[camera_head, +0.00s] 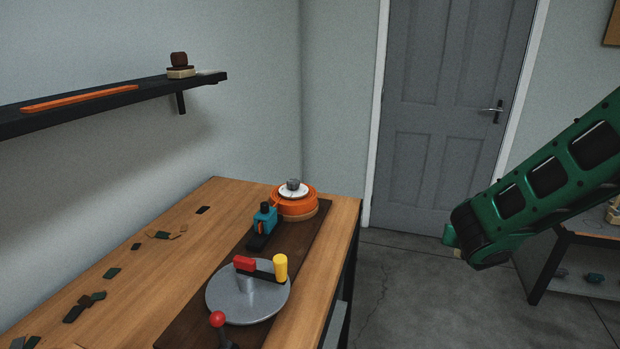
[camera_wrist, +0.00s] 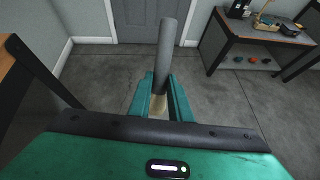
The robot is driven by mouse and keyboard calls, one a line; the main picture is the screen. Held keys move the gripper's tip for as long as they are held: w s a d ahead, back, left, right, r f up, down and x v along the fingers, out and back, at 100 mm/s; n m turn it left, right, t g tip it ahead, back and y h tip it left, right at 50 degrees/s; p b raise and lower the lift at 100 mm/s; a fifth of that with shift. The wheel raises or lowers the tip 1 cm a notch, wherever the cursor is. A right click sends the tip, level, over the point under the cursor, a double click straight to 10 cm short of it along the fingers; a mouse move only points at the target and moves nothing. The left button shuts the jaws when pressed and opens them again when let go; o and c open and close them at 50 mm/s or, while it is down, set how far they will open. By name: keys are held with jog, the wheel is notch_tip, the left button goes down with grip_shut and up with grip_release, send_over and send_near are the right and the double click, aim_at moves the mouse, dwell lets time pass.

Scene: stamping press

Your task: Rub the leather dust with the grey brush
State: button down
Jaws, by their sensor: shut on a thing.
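My gripper (camera_wrist: 161,88) shows its two teal fingers in the wrist view, shut on the grey brush (camera_wrist: 167,42). Its grey rod-like part sticks up past the fingertips, and a pale beige part shows low between the fingers. In the head view my gripper is mostly hidden behind my green arm, at the right, off the workbench and over the floor. No patch of leather dust can be told for sure. Small dark green, brown and tan leather scraps (camera_head: 160,235) lie along the left part of the wooden workbench (camera_head: 165,275), far from my gripper.
A wall shelf (camera_head: 120,99) hangs above left. A second table (camera_wrist: 262,30) stands right. The floor between is clear.

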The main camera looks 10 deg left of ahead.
jog(key=a+r+n+t+y, duration=0.1)
jog(key=a+r+n+y, duration=0.3)
jog(key=a, duration=0.7)
jog(key=a+r+t+y, duration=0.1)
jog(key=a+r, duration=0.4)
jog(key=a, duration=0.6)
jog(key=s+a+r+n+y, duration=0.1)
jog(key=s+a+r+y, duration=0.3)
jog(key=a, duration=0.5)
jog(key=s+a+r+n+y, duration=0.2)
jog(key=s+a+r, duration=0.3)
jog(key=a, duration=0.4)
jog(key=shift+w+a+f, duration=0.15)
jog(key=shift+f, duration=2.1)
